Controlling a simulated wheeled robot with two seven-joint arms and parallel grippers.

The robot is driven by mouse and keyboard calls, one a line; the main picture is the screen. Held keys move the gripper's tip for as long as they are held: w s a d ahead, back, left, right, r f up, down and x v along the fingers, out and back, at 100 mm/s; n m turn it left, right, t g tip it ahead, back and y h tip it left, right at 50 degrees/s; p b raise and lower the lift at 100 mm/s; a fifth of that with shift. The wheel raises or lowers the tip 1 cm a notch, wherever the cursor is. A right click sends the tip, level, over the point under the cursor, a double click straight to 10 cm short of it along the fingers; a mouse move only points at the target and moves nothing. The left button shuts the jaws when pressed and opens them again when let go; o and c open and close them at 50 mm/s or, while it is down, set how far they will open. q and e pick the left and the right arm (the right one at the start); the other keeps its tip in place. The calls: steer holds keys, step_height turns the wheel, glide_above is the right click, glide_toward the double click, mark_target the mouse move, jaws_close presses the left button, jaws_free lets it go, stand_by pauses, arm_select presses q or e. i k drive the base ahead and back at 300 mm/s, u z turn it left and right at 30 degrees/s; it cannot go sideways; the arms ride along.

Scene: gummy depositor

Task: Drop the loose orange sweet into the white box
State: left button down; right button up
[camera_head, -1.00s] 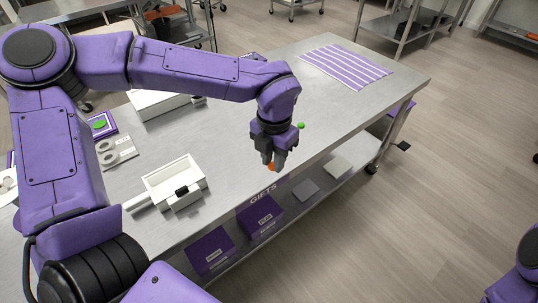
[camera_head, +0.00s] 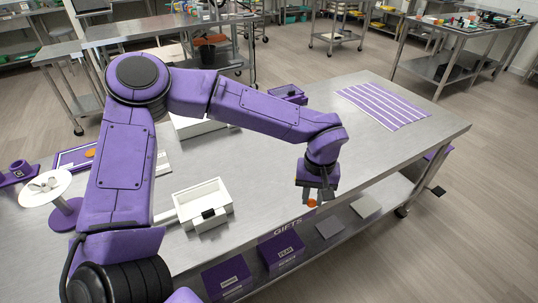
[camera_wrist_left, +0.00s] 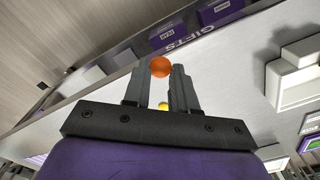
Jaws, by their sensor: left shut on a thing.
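The loose orange sweet (camera_head: 312,203) is held at the fingertips of my left gripper (camera_head: 313,196), above the table's front edge in the head view. In the left wrist view the round orange sweet (camera_wrist_left: 161,67) sits between the tips of the two dark fingers. The white box (camera_head: 203,205) stands open on the table, to the left of my left gripper and apart from it. A dark piece is on its front side. My right gripper is not in view.
The steel table (camera_head: 262,165) is bare between the box and the gripper. A striped purple mat (camera_head: 383,105) lies at the far right. Purple boxes (camera_head: 281,251) sit on the shelf below. A round white stand (camera_head: 46,188) is at left. A yellow thing (camera_wrist_left: 163,106) shows between the fingers.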

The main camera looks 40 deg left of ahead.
mark_target(201, 204)
steer(key=u, duration=0.55)
steer(key=i, duration=0.5)
steer(key=u, duration=1.15)
